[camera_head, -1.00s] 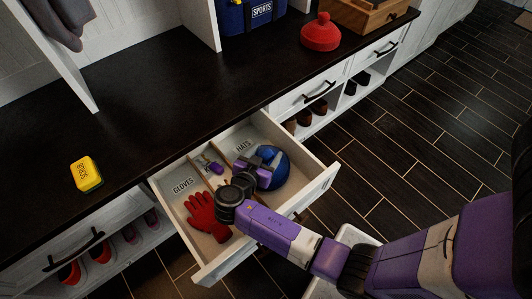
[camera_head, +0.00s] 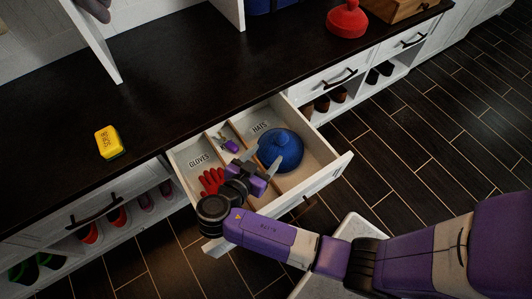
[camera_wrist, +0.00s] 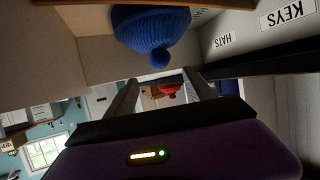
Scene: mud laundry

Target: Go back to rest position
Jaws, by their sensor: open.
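My gripper (camera_head: 268,168) is open and empty over the pulled-out drawer. In the head view its fingers are just left of a blue knit hat (camera_head: 281,150), which sits in the compartment labelled HATS. In the wrist view the blue hat (camera_wrist: 150,28) with its pompom lies beyond the spread fingers (camera_wrist: 165,97), apart from them. A red glove (camera_head: 211,181) lies in the GLOVES compartment, partly hidden by my wrist. A small purple item (camera_head: 230,145) lies in the narrow middle compartment. My arm reaches in from the lower right.
The open drawer (camera_head: 340,166) sticks out from under the dark counter (camera_head: 190,90). A yellow box (camera_head: 108,142) and a red hat (camera_head: 347,19) stand on the counter, with a wooden box (camera_head: 395,8) at the back right. Shoes sit in cubbies below. The floor (camera_head: 420,140) at the right is clear.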

